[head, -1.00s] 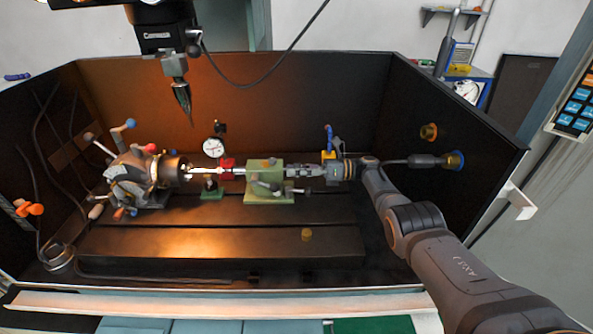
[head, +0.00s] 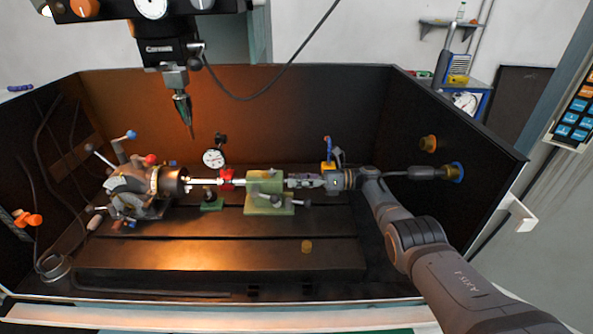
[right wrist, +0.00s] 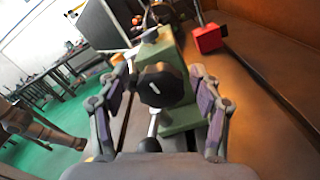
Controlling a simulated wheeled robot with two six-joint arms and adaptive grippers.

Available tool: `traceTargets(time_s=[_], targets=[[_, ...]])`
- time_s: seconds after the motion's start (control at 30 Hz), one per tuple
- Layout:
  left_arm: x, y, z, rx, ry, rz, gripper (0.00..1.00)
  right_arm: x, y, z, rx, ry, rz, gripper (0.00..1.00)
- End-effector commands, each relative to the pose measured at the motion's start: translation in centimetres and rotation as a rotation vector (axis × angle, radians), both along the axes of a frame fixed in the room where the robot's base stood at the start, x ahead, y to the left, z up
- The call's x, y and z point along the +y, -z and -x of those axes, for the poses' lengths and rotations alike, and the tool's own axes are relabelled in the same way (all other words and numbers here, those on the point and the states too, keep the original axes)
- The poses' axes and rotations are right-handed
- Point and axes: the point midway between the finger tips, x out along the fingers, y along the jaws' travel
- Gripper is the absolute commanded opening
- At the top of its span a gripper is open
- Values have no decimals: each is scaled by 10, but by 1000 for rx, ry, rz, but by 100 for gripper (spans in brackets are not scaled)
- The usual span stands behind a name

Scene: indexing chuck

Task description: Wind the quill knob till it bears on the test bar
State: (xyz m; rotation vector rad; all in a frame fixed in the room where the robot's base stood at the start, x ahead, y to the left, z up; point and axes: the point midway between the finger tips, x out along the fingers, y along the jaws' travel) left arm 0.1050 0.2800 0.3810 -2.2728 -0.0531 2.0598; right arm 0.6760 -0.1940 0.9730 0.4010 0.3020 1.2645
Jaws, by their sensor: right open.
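The green tailstock (head: 265,182) stands on the black bed; its body fills the middle of the right wrist view (right wrist: 178,112). The black quill knob (right wrist: 161,86) with a pale mark faces the right wrist camera. My right gripper (right wrist: 162,78) is open, its fingers on either side of the knob with gaps showing. In the head view my right gripper (head: 304,181) lies just right of the tailstock and hides the knob. The pale test bar (head: 229,182) lies between the chuck (head: 170,184) and the tailstock; whether the quill touches it cannot be told. My left gripper is out of view.
A dial gauge (head: 213,158) with a red base (head: 227,177) stands behind the bar. A green block (head: 211,203) sits under it. A pointed tool (head: 182,106) hangs above. A blue-handled yellow piece (head: 328,166) is behind my right gripper. The front bed is mostly clear.

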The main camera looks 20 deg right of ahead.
Motion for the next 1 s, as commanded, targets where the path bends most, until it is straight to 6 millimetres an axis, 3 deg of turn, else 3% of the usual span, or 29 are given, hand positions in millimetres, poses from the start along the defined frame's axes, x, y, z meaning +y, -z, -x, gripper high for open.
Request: traceTargets(time_s=[0.17,0.4,0.53,1.0], targets=[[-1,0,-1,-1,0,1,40,0,-17,1,-3,-2,2,65],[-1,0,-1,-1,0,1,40,0,-70,1,-4,-1,2,65],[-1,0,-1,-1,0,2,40,0,-88,1,-2,0,1,65],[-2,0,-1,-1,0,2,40,0,-96,1,0,-1,0,65]])
